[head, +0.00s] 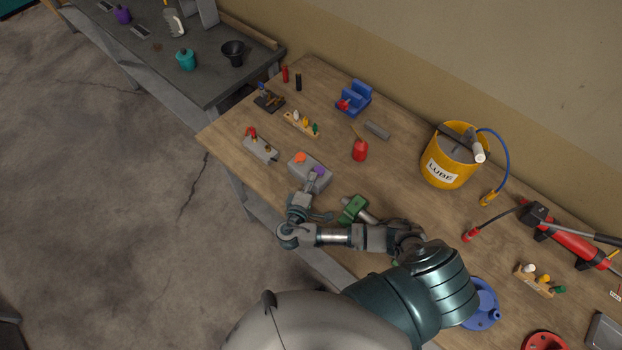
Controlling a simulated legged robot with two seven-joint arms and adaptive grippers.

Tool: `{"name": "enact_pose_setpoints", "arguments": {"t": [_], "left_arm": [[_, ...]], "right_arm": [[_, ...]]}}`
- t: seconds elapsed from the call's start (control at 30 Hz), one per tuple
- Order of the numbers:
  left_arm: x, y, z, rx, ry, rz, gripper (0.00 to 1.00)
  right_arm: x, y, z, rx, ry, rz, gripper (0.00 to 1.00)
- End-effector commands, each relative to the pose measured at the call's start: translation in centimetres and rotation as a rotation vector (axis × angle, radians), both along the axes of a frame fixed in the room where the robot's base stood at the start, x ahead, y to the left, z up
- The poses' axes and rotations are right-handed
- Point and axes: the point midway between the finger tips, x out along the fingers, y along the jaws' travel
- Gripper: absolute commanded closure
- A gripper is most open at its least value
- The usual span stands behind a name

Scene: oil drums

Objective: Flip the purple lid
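A small purple lid (319,171) sits on the right part of a grey box (297,172) near the front edge of the wooden workbench. An orange piece (300,157) sits on the same box, to the left of the purple lid. My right gripper (312,184) is at the box's near side, just below the purple lid in the picture. Its fingers are small and partly overlap the box, so I cannot tell whether they touch the lid or how far they are open. My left gripper is not in view.
A green tool (352,209) lies close to my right forearm. A grey block with a red part (260,150) and a red oil can (360,150) stand near the box. A yellow LUBE bucket (450,158) stands at the back right.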

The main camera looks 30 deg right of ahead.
Motion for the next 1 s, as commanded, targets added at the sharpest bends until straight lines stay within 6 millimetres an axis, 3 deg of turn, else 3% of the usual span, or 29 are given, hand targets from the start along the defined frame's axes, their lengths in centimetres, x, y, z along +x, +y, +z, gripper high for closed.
{"name": "enact_pose_setpoints", "arguments": {"t": [0.03,0.1,0.47,1.0], "left_arm": [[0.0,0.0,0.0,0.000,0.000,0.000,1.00],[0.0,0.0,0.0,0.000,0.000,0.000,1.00],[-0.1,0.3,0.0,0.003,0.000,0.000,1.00],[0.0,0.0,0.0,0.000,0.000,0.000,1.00]], "right_arm": [[-0.1,-0.1,-0.1,0.000,0.003,-0.002,0.84],[-0.1,0.0,-0.1,-0.001,0.002,-0.002,0.71],[-0.3,0.4,0.0,0.001,0.003,0.001,0.71],[-7.6,7.6,1.0,0.003,0.003,0.000,0.71]]}}
